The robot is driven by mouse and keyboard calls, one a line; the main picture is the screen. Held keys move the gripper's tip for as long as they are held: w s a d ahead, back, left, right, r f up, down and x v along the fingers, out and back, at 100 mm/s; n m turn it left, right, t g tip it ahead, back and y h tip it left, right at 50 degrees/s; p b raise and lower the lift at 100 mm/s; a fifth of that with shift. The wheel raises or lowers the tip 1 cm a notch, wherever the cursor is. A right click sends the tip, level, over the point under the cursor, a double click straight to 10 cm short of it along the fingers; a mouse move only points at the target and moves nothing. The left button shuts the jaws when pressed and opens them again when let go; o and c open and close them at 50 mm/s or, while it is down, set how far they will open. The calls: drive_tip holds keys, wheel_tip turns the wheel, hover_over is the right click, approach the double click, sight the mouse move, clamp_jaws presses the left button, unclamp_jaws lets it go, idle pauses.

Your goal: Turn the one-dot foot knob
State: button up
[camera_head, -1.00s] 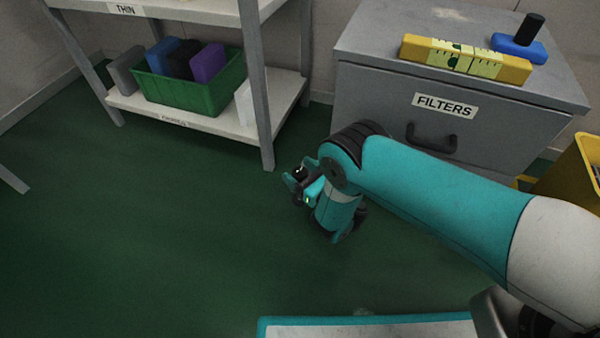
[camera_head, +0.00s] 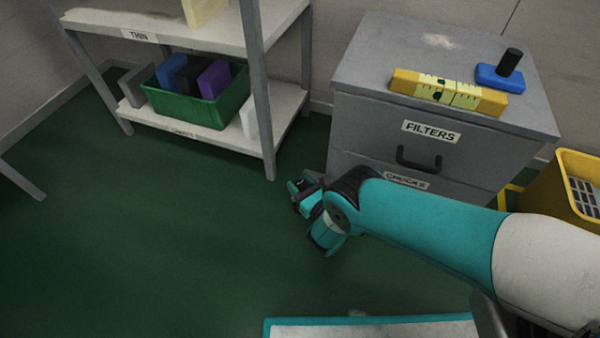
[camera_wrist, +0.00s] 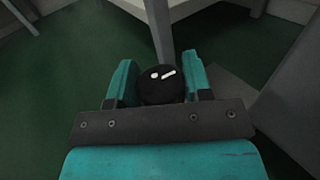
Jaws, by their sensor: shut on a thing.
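The foot knob (camera_wrist: 160,88) is round and black, with one white dot and a short white bar on its face. In the wrist view it sits between the two teal fingers of my gripper (camera_wrist: 159,66), which is shut on it. The bar slants slightly, up to the right. In the head view my gripper (camera_head: 303,190) is low over the green floor, near the front leg of the shelf unit; the knob is hard to make out there. What the knob is fixed to is hidden.
A shelf unit (camera_head: 266,120) with a green bin (camera_head: 215,112) stands behind. A grey filter cabinet (camera_head: 365,120) stands right, bearing a yellow bar (camera_head: 450,92) and a blue block with a black handle (camera_head: 500,77). A yellow bin (camera_head: 545,195) is far right.

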drive_tip(key=p, duration=0.1)
drive_tip(key=m+t+h+p, duration=0.1)
drive_tip(key=p, duration=0.1)
drive_tip(key=shift+s+r+h, duration=0.15)
drive_tip(key=shift+r+h, duration=0.05)
drive_tip(key=shift+h, duration=0.1)
drive_tip(key=shift+a+f+m+t+h+b, duration=0.1)
drive_tip(key=shift+f+m+t+h+b, duration=0.15)
drive_tip(key=shift+m+h, duration=0.2)
drive_tip(key=shift+f+m+t+h+b, duration=0.1)
drive_tip(key=shift+m+t+h, duration=0.15)
drive_tip(key=shift+m+h, duration=0.15)
drive_tip(key=m+h+b, duration=0.1)
drive_tip(key=h+b, duration=0.1)
drive_tip(key=m+t+h+b, duration=0.1)
drive_tip(key=m+h+b, duration=0.2)
drive_tip(key=h+b, duration=0.1)
drive_tip(key=h, duration=0.1)
drive_tip(key=shift+f+t+b, duration=0.25)
drive_tip(key=shift+t+b, duration=0.05)
drive_tip(key=m+h+b, duration=0.2)
drive_tip(key=h+b, duration=0.1)
drive_tip(key=shift+r+m, duration=0.25)
drive_tip(key=shift+r, duration=0.05)
drive_tip(key=shift+r+m+h, duration=0.15)
drive_tip(key=shift+m+h, duration=0.45)
drive_tip(key=shift+h, duration=0.35)
drive_tip(key=shift+m+g+h, duration=0.3)
drive_tip(key=shift+g+h, duration=0.1)
drive_tip(key=shift+h, duration=0.2)
